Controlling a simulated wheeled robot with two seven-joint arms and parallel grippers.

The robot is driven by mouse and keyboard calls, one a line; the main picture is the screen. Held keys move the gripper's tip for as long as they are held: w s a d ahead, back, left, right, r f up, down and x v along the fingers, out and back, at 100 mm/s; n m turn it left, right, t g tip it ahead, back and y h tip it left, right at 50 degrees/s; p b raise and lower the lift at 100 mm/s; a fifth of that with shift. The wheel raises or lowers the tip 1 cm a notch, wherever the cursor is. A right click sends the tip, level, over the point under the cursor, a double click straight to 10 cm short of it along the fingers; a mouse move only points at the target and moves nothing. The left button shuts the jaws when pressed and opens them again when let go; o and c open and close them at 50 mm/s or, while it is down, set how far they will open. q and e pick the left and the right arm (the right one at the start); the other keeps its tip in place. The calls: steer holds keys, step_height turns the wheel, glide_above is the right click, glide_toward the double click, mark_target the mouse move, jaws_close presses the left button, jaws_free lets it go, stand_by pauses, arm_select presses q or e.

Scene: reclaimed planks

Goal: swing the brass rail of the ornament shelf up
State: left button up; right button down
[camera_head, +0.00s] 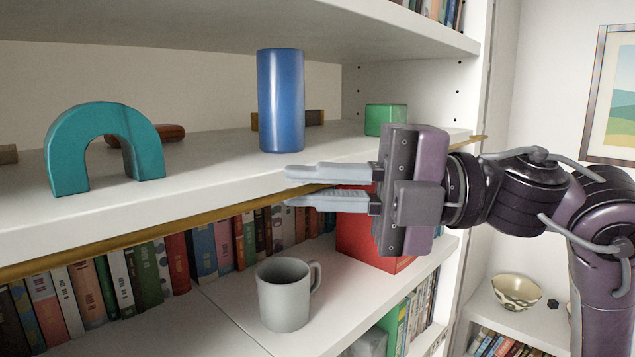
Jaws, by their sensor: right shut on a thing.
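The brass rail (150,228) runs along the front lower edge of the ornament shelf (215,192), from the left edge of the view to the right upright. My right gripper (287,187) comes in from the right, with one finger above the rail and one below. It is shut on the rail. The fingers hide a short stretch of the rail. On the shelf stand a teal arch (105,145), an upright blue cylinder (281,100) and a green block (385,119). My left gripper is not in view.
Below the rail are a row of books (205,255), a grey mug (284,294) and a red box (362,240) partly behind my gripper. Another shelf board (230,28) is above. A patterned bowl (516,292) sits at the lower right.

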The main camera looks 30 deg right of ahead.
steer(key=shift+r, duration=0.2)
steer(key=shift+w+r+m+p, duration=0.1)
steer(key=shift+r+m+p, duration=0.2)
steer(key=shift+p, duration=0.55)
steer(key=m+h+p, duration=0.1)
steer(key=p, duration=0.2)
steer(key=r+m+g+h+p, duration=0.1)
steer(key=p, duration=0.1)
steer(key=shift+w+r+g+h+p, duration=0.2)
steer(key=shift+r+g+h+p, duration=0.1)
steer(key=shift+p, duration=0.1)
steer(key=shift+w+m+h+p, duration=0.1)
steer(key=shift+m+h+p, duration=0.2)
steer(key=shift+m+p, duration=0.15)
steer(key=shift+a+g, duration=0.1)
steer(key=shift+g, duration=0.3)
steer(key=shift+w+f+m+h, duration=0.1)
steer(key=shift+m+h, duration=0.2)
steer(key=shift+m, duration=0.05)
steer(key=c, duration=1.5)
jaws_free()
steer(key=shift+f, duration=0.1)
steer(key=shift+g, duration=0.3)
